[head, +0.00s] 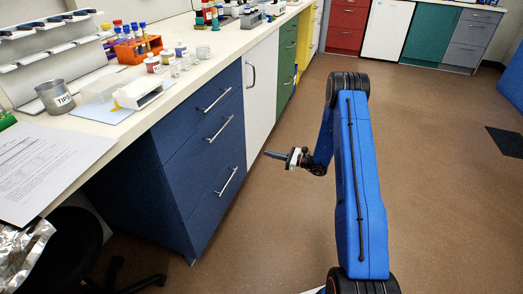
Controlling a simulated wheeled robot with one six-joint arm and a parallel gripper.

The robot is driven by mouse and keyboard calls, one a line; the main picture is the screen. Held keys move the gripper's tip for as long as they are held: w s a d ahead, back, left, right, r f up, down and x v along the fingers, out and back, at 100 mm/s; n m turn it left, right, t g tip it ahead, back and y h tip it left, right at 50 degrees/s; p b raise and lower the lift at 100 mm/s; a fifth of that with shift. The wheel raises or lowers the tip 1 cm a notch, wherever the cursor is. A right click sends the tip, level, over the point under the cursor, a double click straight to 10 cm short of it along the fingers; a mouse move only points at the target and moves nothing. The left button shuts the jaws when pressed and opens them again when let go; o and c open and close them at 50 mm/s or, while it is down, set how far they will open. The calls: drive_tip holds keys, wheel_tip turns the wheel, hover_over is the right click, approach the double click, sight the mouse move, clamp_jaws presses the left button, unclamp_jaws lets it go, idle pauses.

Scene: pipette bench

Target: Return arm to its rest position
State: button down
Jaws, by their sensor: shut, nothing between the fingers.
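My gripper (276,155) is in the middle of the head view, at the end of my blue arm. It is shut with nothing in it and points left toward the blue drawer cabinet (190,135). It hangs over open floor, apart from the cabinet and below the level of the bench top. My upper arm stands raised in front of the camera and bends at the top.
The white bench top (205,62) runs along the left with an orange rack (140,50), a TIPS cup (57,97), small jars and papers (45,165). A dark chair (70,250) stands at lower left. The brown floor (440,170) to the right is clear.

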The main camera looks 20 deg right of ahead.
drive_tip(key=shift+s+d, duration=0.1)
drive_tip(key=shift+d, duration=0.05)
drive_tip(key=s+a+r+n+g, duration=0.3)
drive_tip(key=s+a+r+n, duration=0.1)
drive_tip(key=r, duration=0.4)
drive_tip(key=s+a+r+n+g, duration=0.3)
drive_tip(key=s+a+r+g, duration=0.15)
drive_tip(key=r, duration=0.35)
drive_tip(key=s+a+r+n+g+h, duration=0.1)
drive_tip(key=s+a+r+n, duration=0.15)
drive_tip(key=s+r, duration=0.4)
drive_tip(key=s+a+r+n+g+h, duration=0.2)
drive_tip(key=s+r+n, duration=0.25)
drive_tip(key=s, duration=0.25)
drive_tip(key=s+r+n+h, duration=0.3)
drive_tip(key=s, duration=0.6)
drive_tip(key=s+r+n+h, duration=0.2)
drive_tip(key=s+r+n, duration=0.15)
drive_tip(key=s, duration=0.55)
drive_tip(key=s+d+r+n+t+h, duration=0.3)
drive_tip(key=s+d+h, duration=0.3)
drive_tip(key=s, duration=0.8)
drive_tip(key=shift+s+d+n+t+h, duration=0.35)
drive_tip(key=shift+d+n+t, duration=0.5)
drive_tip(key=shift+d, duration=0.85)
